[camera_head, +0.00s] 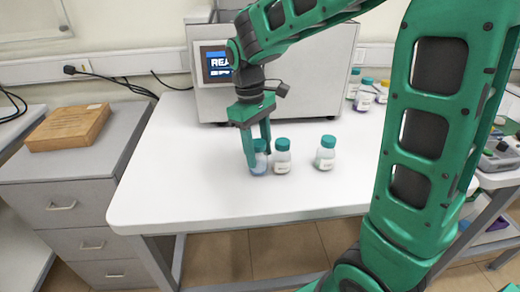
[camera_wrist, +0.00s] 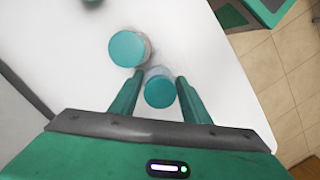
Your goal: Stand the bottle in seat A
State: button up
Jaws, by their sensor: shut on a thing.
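My gripper (camera_head: 258,158) points down over the white table and is shut on a bottle (camera_head: 261,158) with a teal cap and bluish contents. In the wrist view the bottle's cap (camera_wrist: 160,92) sits between the two fingers (camera_wrist: 158,94). The bottle is upright, at or very near the table top; I cannot tell whether it touches. A finger hides part of it. A second teal-capped bottle (camera_head: 282,158) stands close to its right, and its cap shows in the wrist view (camera_wrist: 127,48). No seat marked A can be made out.
A third teal-capped bottle (camera_head: 325,155) stands further right on the white table (camera_head: 180,165). A grey machine (camera_head: 310,75) with a screen (camera_head: 216,65) is behind. Several bottles (camera_head: 365,95) stand at the back right. A wooden block (camera_head: 68,127) lies on the left cabinet. The table's left part is clear.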

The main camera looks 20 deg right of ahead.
jog(key=o, duration=1.3)
jog(key=shift+f, duration=0.1)
